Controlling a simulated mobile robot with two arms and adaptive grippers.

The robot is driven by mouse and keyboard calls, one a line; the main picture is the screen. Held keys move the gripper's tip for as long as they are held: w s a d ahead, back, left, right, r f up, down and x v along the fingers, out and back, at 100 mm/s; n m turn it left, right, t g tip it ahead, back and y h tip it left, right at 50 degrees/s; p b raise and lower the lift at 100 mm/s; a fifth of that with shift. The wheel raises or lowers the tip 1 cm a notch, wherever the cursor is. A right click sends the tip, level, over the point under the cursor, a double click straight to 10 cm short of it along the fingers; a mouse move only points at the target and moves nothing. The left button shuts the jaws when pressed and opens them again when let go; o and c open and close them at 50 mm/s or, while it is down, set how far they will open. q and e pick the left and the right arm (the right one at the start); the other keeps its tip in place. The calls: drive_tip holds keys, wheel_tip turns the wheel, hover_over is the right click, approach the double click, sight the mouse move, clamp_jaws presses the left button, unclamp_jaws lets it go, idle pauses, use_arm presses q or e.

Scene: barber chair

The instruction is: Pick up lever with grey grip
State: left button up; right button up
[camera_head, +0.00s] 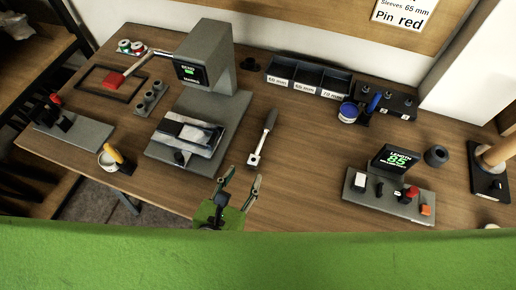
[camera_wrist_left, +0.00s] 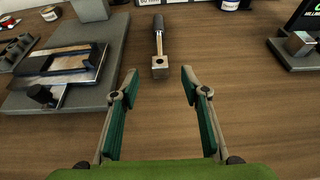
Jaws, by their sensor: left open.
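The lever with a grey grip (camera_head: 269,121) lies on the wooden table right of the machine, its grip pointing away and its square metal end towards me. In the left wrist view the lever (camera_wrist_left: 159,46) lies ahead of my fingers, a little above the picture's middle. My left gripper (camera_head: 241,184) is open and empty, nearer to me than the lever's metal end and apart from it. In the wrist view its two fingers (camera_wrist_left: 160,78) are spread with bare table between them. My right gripper is not in view.
A grey machine (camera_head: 212,62) with a clamped plate stands left of the lever. A divided bin (camera_head: 308,78) stands behind it. A panel with a length display (camera_head: 388,190) stands to the right. The table around the lever is clear. A green surface fills the near edge.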

sight(254, 159)
use_arm(q)
drive_tip(key=x, duration=0.4)
drive_tip(key=shift+w, duration=0.2)
drive_tip(key=shift+w+d+f, duration=0.1)
drive_tip(key=shift+w+f, duration=0.15)
drive_tip(key=shift+w+d, duration=0.1)
drive_tip(key=shift+w, duration=0.1)
drive_tip(key=p+x, duration=0.1)
drive_tip(key=x, duration=0.3)
drive_tip(key=shift+w+f, duration=0.1)
drive_tip(key=shift+f, duration=0.2)
drive_tip(key=shift+w+d+f, duration=0.1)
drive_tip(key=shift+w+f, duration=0.05)
drive_tip(key=shift+w, duration=0.1)
drive_tip(key=shift+s, duration=0.1)
drive_tip(key=shift+c, duration=1.1)
clamp_jaws()
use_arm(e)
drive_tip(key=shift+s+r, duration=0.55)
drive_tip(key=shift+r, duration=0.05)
